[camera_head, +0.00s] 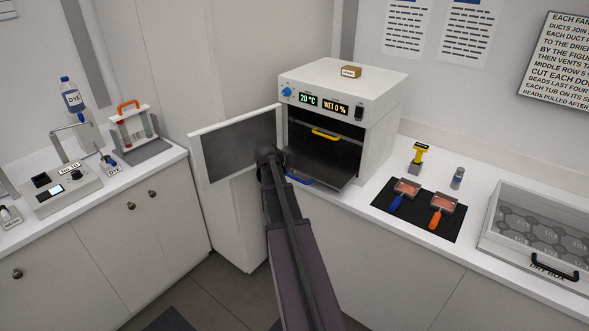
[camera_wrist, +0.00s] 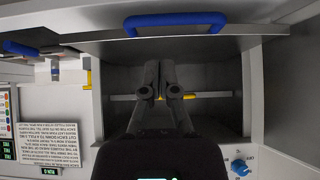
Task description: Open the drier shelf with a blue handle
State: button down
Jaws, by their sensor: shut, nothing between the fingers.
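The white drier (camera_head: 375,117) stands on the counter with its door (camera_head: 235,143) swung open to the left. Its lower shelf (camera_head: 330,170) sticks out of the front opening, and its blue handle (camera_head: 299,180) is at the shelf's front edge. The blue handle also shows whole at the top of the wrist view (camera_wrist: 175,20). A yellow handle (camera_head: 326,134) sits higher inside the drier. My gripper (camera_wrist: 162,92) is shut and empty, apart from the blue handle in the wrist view. In the head view my arm hides the fingertips.
A brown block (camera_head: 351,72) lies on the drier. On the counter to the right are a black mat (camera_head: 413,226) with two scoops, a yellow-topped tool (camera_head: 419,155), a small jar (camera_head: 457,178) and a clear-lidded box (camera_head: 495,230). The open door stands close left of my arm.

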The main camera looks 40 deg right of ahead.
jog(key=shift+p+v, duration=0.45)
jog(key=shift+v, duration=0.6)
jog(key=s+a+f+n+y, duration=0.1)
jog(key=a+n, duration=0.4)
jog(key=a, duration=1)
jog(key=s+a+f+n+g+y, duration=0.1)
jog(key=s+a+n+y, duration=0.3)
jog(key=a, duration=1.1)
jog(key=s+a+f+n+y, duration=0.3)
jog(key=s+a+n, duration=0.3)
jog(key=a, duration=0.9)
jog(key=shift+a+n, duration=0.35)
jog(key=shift+n, duration=0.25)
jog(key=shift+s, duration=0.1)
